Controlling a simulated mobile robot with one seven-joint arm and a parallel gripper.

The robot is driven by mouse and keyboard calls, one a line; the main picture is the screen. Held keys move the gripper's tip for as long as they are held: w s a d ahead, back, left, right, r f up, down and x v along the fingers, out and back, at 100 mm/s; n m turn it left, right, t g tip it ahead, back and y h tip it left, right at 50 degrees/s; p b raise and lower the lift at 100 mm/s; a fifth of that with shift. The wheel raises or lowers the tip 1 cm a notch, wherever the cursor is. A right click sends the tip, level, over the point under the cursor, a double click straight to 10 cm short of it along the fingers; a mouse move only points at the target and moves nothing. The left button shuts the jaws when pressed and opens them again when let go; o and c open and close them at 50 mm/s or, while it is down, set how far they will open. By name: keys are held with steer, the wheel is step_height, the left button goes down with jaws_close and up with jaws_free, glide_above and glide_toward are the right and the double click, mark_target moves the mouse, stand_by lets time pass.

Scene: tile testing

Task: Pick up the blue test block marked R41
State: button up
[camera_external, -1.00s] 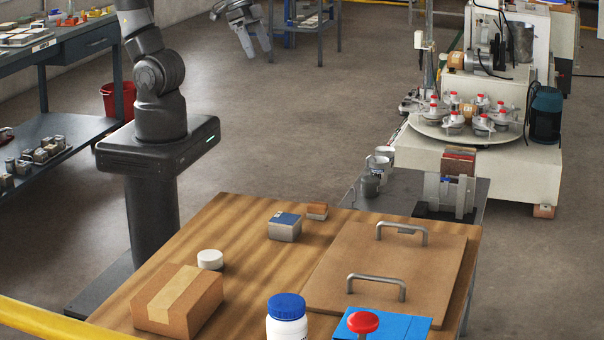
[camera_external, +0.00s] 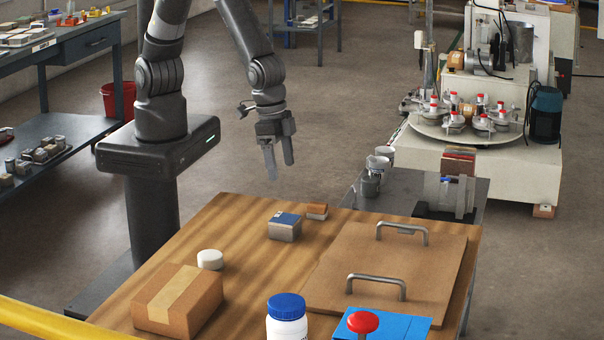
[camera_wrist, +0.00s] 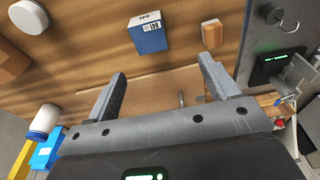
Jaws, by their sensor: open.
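The blue-topped test block (camera_external: 285,228) stands on the wooden table with grey sides, near the back edge. In the wrist view the blue block (camera_wrist: 149,36) sits at the upper middle with a white label strip; the lettering is too small and turned to read surely. My gripper (camera_external: 279,170) hangs above and behind the block, fingers pointing down, open and empty. In the wrist view the open fingers (camera_wrist: 160,72) are apart, with the block beyond the tips and not between them.
A small orange-brown block (camera_external: 317,211) stands close behind the blue one. A white puck (camera_external: 210,259), a cardboard box (camera_external: 178,300), a blue-lidded jar (camera_external: 287,322), a red knob (camera_external: 362,322) and a board with two handles (camera_external: 385,268) share the table (camera_external: 240,215).

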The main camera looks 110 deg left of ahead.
mark_target(285, 218)
steer(key=f, duration=0.1)
steer(key=d+f, duration=0.1)
steer(key=f, duration=0.1)
steer(key=shift+d+f, duration=0.2)
steer(key=shift+d, duration=0.2)
steer(key=shift+w+d+f, duration=0.1)
steer(key=shift+w+f, duration=0.2)
steer(key=shift+f, duration=1.4)
steer(key=shift+w+d+f, duration=0.1)
steer(key=shift+w+f, duration=0.2)
steer(key=shift+f, duration=1.45)
steer(key=shift+w+f, duration=0.3)
steer(key=shift+f, duration=1.4)
steer(key=shift+c, duration=0.2)
steer(key=c, duration=1.3)
steer(key=shift+r, duration=0.1)
